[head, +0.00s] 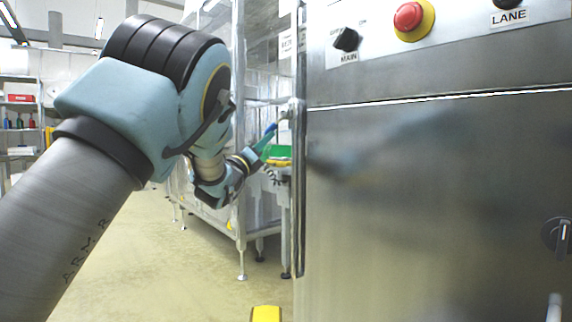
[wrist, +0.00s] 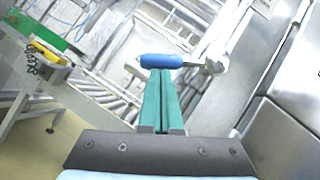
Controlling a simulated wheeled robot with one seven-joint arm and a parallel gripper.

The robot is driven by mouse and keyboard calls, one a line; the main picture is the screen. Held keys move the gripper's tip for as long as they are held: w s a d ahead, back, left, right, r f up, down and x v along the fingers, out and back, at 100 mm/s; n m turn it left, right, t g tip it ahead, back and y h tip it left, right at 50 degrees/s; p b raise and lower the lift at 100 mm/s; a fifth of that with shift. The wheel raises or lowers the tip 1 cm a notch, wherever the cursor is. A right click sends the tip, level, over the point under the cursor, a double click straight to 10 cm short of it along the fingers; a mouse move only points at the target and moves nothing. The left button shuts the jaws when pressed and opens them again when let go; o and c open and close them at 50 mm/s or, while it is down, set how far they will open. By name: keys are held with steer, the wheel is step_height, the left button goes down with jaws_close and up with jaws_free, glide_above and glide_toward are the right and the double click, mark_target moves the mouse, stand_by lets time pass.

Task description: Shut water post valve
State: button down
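The water post valve shows in the wrist view as a blue lever grip (wrist: 162,61) on a dark stem, leading right to a pale metal body (wrist: 214,64). The lever lies crosswise in that picture. My gripper (wrist: 161,72) has its two teal fingers side by side, with only a thin line between them. Their tips end at the blue grip's lower edge; I cannot tell whether they touch it. The grip does not appear between the fingers. In the head view my gripper (head: 268,137) is small and far off, beside the steel cabinet's edge; the valve is not clear there.
A steel cabinet (head: 440,190) with a red button (head: 408,16) and switches fills the right of the head view. A metal frame (head: 238,150) stands behind my arm. The wrist view shows a roller conveyor (wrist: 110,98) at left. Floor (head: 160,260) is open at lower left.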

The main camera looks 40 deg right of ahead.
steer(key=shift+w+d+r+m+g+h+b, duration=0.1)
steer(key=shift+w+r+m+g+h+b, duration=0.3)
steer(key=shift+m+g+b, duration=0.75)
steer(key=shift+w+a+r+m+g+h+b, duration=0.15)
steer(key=shift+w+r+m+g+b, duration=0.55)
steer(key=shift+m+b, duration=0.75)
steer(key=shift+w+d+r+m+g+h+b, duration=0.15)
steer(key=shift+w+r+m+g+h+b, duration=0.35)
steer(key=shift+m+g+b, duration=0.8)
steer(key=shift+s+r+t, duration=0.15)
steer(key=shift+t, duration=0.1)
steer(key=d+f+b+v, duration=0.1)
steer(key=f+v, duration=0.1)
steer(key=v, duration=1.1)
steer(key=shift+w+d+b, duration=0.2)
steer(key=shift+w+b, duration=0.15)
steer(key=shift+b, duration=0.05)
